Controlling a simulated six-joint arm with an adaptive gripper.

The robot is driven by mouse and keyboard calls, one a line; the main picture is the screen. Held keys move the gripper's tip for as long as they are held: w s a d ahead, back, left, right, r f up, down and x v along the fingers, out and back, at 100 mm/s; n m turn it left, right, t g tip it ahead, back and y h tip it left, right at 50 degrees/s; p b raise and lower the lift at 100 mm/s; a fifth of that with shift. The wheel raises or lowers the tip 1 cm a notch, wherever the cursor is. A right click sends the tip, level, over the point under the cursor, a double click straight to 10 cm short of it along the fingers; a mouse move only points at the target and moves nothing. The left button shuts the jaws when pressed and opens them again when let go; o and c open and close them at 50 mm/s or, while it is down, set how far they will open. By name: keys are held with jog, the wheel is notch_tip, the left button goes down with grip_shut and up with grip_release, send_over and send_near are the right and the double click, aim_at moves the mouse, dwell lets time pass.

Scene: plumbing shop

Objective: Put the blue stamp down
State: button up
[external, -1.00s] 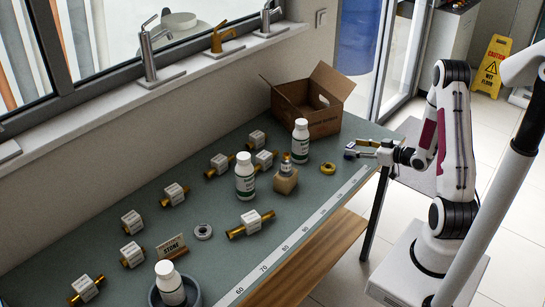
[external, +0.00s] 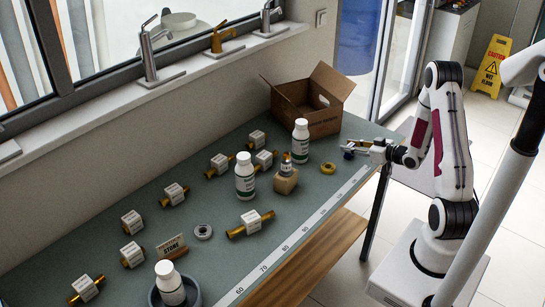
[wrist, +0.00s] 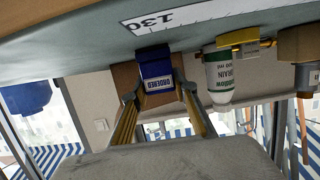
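The blue stamp (wrist: 155,67), with a white label reading ORDERED, sits between the fingertips of my gripper (wrist: 160,82) in the wrist view. The fingers converge on its two sides, and the gripper looks shut on it. In the external view, my gripper (external: 353,149) is at the table's right end, with the small dark blue stamp (external: 348,154) at its tips. The stamp is close to the green tabletop (external: 325,205); I cannot tell whether its base touches.
A yellow tape ring (external: 328,168), a white bottle (external: 300,142) and an open cardboard box (external: 310,100) stand left of my gripper. A white measuring strip (external: 290,243) runs along the front edge. Valves and bottles fill the table's left part.

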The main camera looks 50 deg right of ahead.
aim_at(351, 144)
jog(key=c, duration=0.4)
jog(key=shift+r, duration=0.2)
jog(key=shift+r, duration=4.8)
